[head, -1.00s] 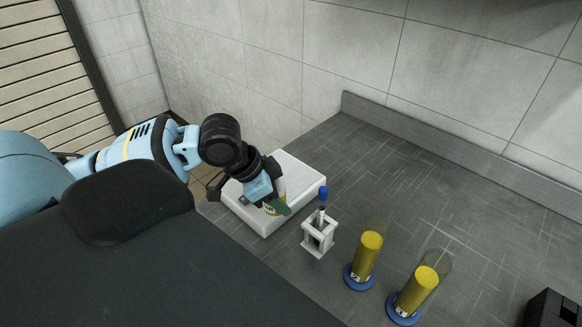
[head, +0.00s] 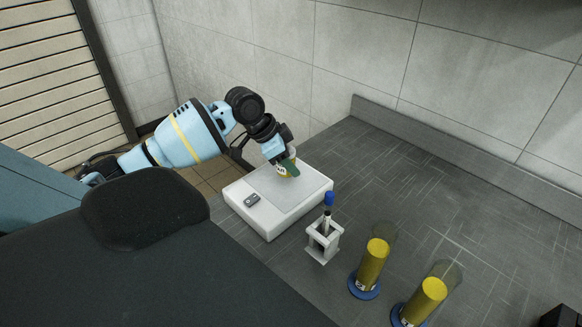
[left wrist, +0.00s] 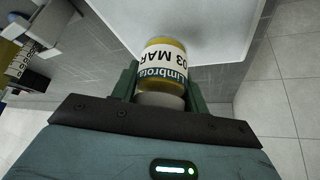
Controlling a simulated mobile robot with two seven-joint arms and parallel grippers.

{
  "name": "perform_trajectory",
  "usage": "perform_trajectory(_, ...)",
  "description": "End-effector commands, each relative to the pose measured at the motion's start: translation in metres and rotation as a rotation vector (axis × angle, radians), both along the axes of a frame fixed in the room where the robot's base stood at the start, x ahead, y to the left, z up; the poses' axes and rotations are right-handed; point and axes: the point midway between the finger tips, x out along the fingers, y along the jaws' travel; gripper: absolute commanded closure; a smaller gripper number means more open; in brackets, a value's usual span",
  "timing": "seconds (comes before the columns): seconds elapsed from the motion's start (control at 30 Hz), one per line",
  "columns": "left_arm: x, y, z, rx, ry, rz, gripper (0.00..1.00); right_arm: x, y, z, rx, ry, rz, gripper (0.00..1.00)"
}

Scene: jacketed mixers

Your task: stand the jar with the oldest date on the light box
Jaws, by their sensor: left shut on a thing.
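My left gripper (head: 287,164) is shut on a small yellow jar (head: 284,171), above or at the far part of the white light box (head: 265,228). In the left wrist view the jar (left wrist: 166,58) sits between the green fingers, with its pale grey end toward the gripper. Its white and blue label reads "Limbrota" and "03 MAR", upside down in that view; any year is hidden. The light box (left wrist: 205,20) lies beyond the jar. I cannot tell whether they touch. My right gripper is not in view.
A small grey control (head: 251,200) is on the light box's near left corner. A white holder (head: 323,244) with a blue-topped item stands right of it. Two yellow cylinders with blue bases (head: 371,266) (head: 424,300) stand further right. Bare dark counter (head: 430,180) lies behind them.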

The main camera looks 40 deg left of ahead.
Motion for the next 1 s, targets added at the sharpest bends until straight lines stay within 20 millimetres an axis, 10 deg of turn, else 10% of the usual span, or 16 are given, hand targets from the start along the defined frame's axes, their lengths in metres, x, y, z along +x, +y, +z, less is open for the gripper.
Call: perform_trajectory(1.0, 0.013, 0.009, -0.037, 0.0, -0.002, 0.0, 0.83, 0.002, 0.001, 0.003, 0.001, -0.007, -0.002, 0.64)
